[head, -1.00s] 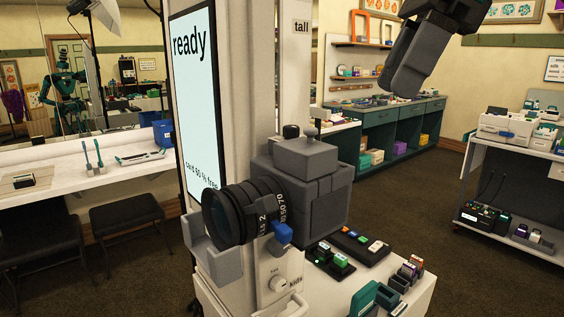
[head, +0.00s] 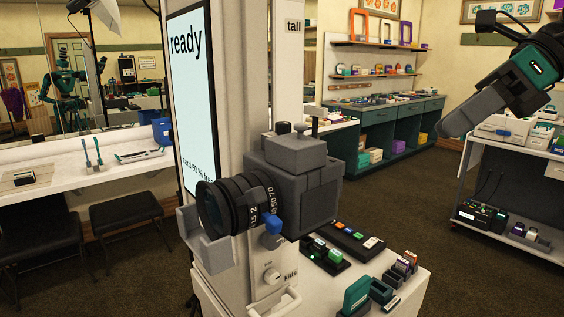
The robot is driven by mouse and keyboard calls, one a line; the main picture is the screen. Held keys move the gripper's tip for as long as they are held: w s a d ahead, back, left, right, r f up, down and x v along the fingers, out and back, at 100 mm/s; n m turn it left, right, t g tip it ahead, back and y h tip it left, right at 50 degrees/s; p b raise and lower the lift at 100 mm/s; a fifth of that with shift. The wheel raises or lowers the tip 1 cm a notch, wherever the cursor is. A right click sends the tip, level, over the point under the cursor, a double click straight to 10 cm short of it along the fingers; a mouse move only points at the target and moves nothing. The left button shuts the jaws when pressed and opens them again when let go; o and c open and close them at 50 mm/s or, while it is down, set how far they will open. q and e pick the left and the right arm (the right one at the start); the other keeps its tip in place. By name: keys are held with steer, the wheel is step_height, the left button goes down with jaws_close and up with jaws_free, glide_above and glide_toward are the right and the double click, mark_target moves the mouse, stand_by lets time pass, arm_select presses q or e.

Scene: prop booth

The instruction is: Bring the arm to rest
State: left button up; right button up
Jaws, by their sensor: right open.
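My right gripper (head: 458,121) hangs in the air at the upper right, on an arm that comes in from the right edge. Its grey fingers point down and left. It is open, and I see nothing held between the fingers. It is apart from the grey camera (head: 300,190), which sits on the white booth post left of it. My left gripper does not show at the front of the view.
A white ledge (head: 400,303) below the camera carries small stamps and trays. A screen (head: 190,100) reading "ready" is on the post. A cart (head: 510,163) with boxes stands behind the gripper at right. Teal cabinets (head: 385,138) line the back. The floor (head: 430,215) between is clear.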

steer(key=w+a+f+m+t+y, duration=0.1)
steer(key=w+a+f+m+y, duration=0.1)
steer(key=a+f+m+y, duration=0.3)
steer(key=w+a+f+m+t+y, duration=0.1)
steer(key=f+m+y, duration=0.1)
steer(key=f, duration=0.5)
steer(key=d+f+m+t+h, duration=0.2)
steer(key=d+f+m+t, duration=0.2)
steer(key=f+m+t, duration=0.65)
steer(key=s+d+f+m+g+h, duration=0.2)
steer(key=s+d+f+m+h, duration=0.2)
steer(key=s+f+m, duration=0.45)
steer(key=s+d+f+m+g+h, duration=0.1)
steer(key=s+d+f+m+h, duration=0.35)
steer(key=f, duration=0.65)
steer(key=s+d+f+m+g+h, duration=0.2)
steer(key=s+d+f+m+h, duration=0.4)
steer(key=f, duration=0.3)
steer(key=a+f+m+t+y, duration=0.2)
steer(key=a+m, duration=0.7)
steer(key=a, duration=0.9)
steer(key=shift+s+a+f, duration=0.3)
steer(key=shift+s, duration=0.05)
